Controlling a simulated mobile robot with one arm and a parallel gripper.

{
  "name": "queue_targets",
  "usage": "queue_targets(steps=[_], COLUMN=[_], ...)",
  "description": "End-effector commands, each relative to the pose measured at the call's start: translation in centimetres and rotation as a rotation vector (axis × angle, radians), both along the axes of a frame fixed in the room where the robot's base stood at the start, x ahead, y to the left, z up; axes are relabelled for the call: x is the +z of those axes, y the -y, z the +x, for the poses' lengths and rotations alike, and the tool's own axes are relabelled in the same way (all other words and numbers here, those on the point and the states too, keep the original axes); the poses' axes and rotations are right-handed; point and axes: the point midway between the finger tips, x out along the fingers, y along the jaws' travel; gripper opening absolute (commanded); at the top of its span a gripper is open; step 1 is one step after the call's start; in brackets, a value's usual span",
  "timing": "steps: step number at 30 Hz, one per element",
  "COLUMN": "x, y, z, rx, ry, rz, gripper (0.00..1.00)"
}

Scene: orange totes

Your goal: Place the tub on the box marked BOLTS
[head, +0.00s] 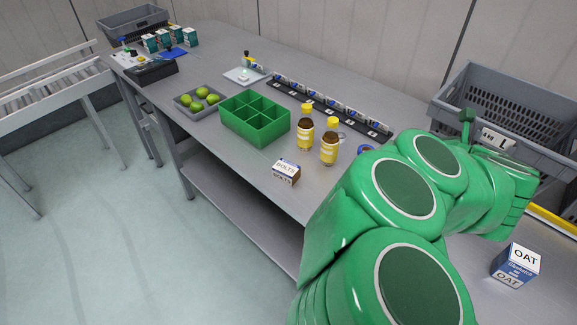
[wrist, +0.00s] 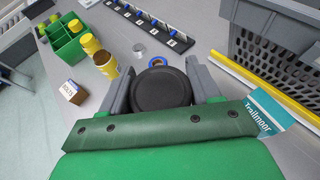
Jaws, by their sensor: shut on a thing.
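The box marked BOLTS (head: 286,172) is a small white, blue and brown box near the table's front edge. It also stands at the left of the wrist view (wrist: 73,92). My gripper (wrist: 164,88) is shut on a dark round tub (wrist: 162,90), seen from above, with a grey finger on either side. The tub and gripper are apart from the box, to its right. In the head view my green arm hides both.
Two yellow-capped bottles (head: 329,143) stand close to the box, beside a green divided crate (head: 257,139). A blue tape roll (wrist: 157,62) lies just beyond the tub. A grey crate (head: 465,100), an OAT box (head: 515,265) and a teal carton (wrist: 265,110) are at the right.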

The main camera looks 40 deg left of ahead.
Motion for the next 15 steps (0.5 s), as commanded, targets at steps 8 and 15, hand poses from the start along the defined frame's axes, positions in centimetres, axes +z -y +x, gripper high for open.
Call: queue_targets(steps=[8,15], x=[3.3,5.3], y=[-0.1,0.0], z=[0.1,0.1], rx=[0.002,-0.001], ry=[0.003,0.003], rz=[0.002,0.002], gripper=[0.28,0.28])
